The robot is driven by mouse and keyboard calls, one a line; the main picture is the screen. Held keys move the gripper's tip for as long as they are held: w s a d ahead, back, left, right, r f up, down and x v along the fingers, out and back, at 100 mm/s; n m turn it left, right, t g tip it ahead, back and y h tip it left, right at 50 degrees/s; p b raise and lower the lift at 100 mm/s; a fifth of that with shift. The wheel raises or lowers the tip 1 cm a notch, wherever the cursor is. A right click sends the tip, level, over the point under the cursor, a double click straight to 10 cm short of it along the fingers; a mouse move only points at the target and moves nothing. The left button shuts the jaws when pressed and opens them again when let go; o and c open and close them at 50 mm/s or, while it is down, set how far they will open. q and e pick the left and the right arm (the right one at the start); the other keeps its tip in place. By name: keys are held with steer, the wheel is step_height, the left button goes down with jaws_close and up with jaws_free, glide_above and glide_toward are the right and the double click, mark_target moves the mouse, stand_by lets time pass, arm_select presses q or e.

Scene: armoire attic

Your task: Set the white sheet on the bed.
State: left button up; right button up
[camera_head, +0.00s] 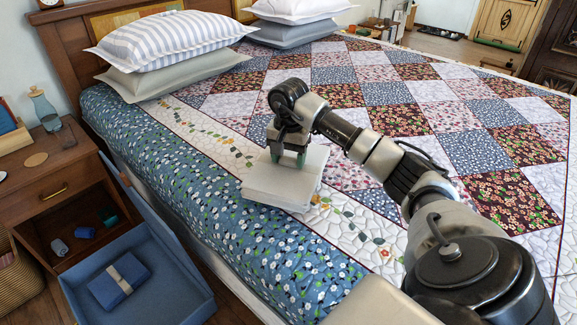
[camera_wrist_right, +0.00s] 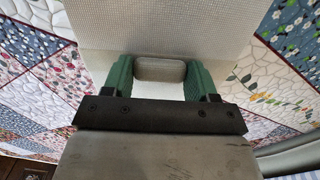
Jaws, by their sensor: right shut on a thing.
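The folded white sheet (camera_head: 284,185) is a thick pale stack at the near edge of the patchwork bed (camera_head: 380,90). It is over the quilt's white floral border; I cannot tell whether it rests fully on the quilt. My right gripper (camera_head: 288,157) is above the sheet with its green fingers pointing down at it. In the right wrist view, the fingers (camera_wrist_right: 159,80) are on either side of a small pale piece, and the white sheet (camera_wrist_right: 180,30) fills the area beyond. The fingertips' contact is partly hidden. My left gripper is not in view.
Striped and grey pillows (camera_head: 168,50) lie at the bed's head, with more pillows behind. An open nightstand (camera_head: 60,190) stands at left. A blue open box (camera_head: 150,275) with a blue item is beside the bed. Most of the quilt is clear.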

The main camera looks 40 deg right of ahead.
mark_target(289, 164)
step_height(289, 164, down, 4)
steer(key=shift+r, duration=0.2)
steer(key=shift+f, duration=0.1)
steer(key=o, duration=1.3)
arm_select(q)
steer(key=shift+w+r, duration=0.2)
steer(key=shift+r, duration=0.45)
arm_select(e)
steer(key=shift+o, duration=0.2)
step_height(289, 164, up, 11)
steer(key=shift+f+p, duration=0.1)
steer(key=shift+p, duration=0.4)
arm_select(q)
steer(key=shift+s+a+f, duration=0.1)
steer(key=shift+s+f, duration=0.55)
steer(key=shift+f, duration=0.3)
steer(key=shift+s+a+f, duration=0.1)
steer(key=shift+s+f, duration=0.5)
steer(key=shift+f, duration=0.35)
arm_select(e)
steer(key=shift+r, duration=0.65)
